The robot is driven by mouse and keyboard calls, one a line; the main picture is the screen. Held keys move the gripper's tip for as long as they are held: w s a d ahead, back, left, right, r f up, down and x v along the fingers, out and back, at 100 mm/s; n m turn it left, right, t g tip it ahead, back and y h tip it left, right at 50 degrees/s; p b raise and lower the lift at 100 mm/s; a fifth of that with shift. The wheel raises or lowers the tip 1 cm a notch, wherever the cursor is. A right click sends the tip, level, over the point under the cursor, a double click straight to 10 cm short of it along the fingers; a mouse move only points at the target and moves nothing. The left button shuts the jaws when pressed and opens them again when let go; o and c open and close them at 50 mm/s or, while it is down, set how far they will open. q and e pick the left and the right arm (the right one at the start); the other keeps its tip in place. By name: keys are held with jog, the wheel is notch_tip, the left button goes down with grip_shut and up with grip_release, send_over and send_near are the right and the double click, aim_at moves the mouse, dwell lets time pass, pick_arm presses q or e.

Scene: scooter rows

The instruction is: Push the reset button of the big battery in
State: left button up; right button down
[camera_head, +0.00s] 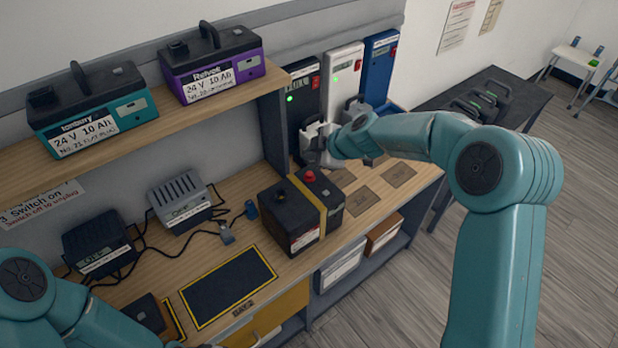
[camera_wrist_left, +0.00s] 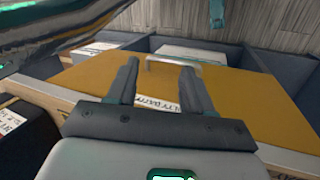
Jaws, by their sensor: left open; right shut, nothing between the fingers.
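The big battery (camera_head: 288,222), a black block with a yellow strap, stands on the wooden bench. A red button (camera_head: 309,176) sticks up on its top, with a dark round knob (camera_head: 280,196) to its left. My right gripper (camera_head: 316,156) is shut and empty, behind the battery and in front of the upright units; it is apart from the red button. My left gripper (camera_wrist_left: 158,82) is open and empty in the left wrist view, in front of a yellow drawer front with a pale handle (camera_wrist_left: 174,63).
Upright black, white and blue units (camera_head: 376,70) with red switches stand behind my right gripper. A shelf (camera_head: 150,125) holds a teal and a purple battery. A grey charger (camera_head: 184,202) with cables and a yellow-edged dark mat (camera_head: 228,287) lie left of the big battery.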

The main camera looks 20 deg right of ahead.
aim_at(310, 174)
notch_tip(310, 174, down, 4)
jog(key=b, duration=0.3)
jog(key=shift+s+d+r, duration=0.1)
jog(key=shift+r, duration=0.15)
jog(key=shift+f+b, duration=0.15)
jog(key=shift+b, duration=0.15)
dwell(1.4)
jog(key=shift+f+b, duration=0.35)
jog(key=shift+b, duration=0.45)
